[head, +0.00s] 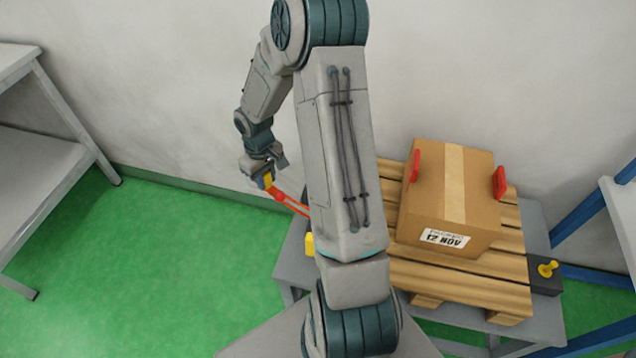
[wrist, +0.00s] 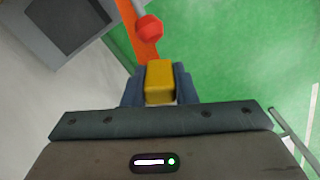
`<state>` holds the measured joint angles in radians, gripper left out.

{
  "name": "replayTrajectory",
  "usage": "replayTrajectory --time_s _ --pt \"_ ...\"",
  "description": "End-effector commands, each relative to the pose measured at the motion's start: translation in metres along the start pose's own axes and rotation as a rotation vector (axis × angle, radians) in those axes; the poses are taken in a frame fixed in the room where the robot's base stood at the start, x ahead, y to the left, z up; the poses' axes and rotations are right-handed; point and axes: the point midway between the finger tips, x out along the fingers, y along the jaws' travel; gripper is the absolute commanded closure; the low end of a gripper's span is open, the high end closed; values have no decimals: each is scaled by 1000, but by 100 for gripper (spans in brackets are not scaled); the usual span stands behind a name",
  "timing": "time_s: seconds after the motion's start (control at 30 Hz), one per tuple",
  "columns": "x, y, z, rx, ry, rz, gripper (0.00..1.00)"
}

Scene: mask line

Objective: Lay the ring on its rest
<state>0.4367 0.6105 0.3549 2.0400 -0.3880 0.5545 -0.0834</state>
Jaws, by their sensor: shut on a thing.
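My gripper (head: 266,179) is at the left of the pallet, off its edge and over the green floor. In the wrist view my gripper (wrist: 159,88) is shut on a yellow grip block (wrist: 159,76). An orange-red bar (head: 292,202) runs from the gripper down to the right and passes behind my arm. The bar (wrist: 139,38) also shows in the wrist view, with a red knob (wrist: 149,28) beside the grip. This looks like part of the ring; most of it is hidden. I cannot make out a rest for it.
A taped cardboard box (head: 468,190) with red pieces at its sides stands on a wooden pallet (head: 450,277) on a grey table (head: 549,322). A yellow knob (head: 547,268) sits on a dark block at the right. Another yellow piece (head: 310,243) shows beside my arm. Grey shelving (head: 45,155) stands left.

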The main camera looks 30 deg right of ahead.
Motion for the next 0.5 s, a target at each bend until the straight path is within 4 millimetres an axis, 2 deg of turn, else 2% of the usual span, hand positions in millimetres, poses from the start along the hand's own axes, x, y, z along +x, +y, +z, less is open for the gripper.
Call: replayTrajectory --time_s 0.03,0.27,0.5 --pt "2 16 4 -47 1 -1 100" --pt "5 79 26 -332 1 -2 100" --pt "9 146 62 -638 2 -3 100"
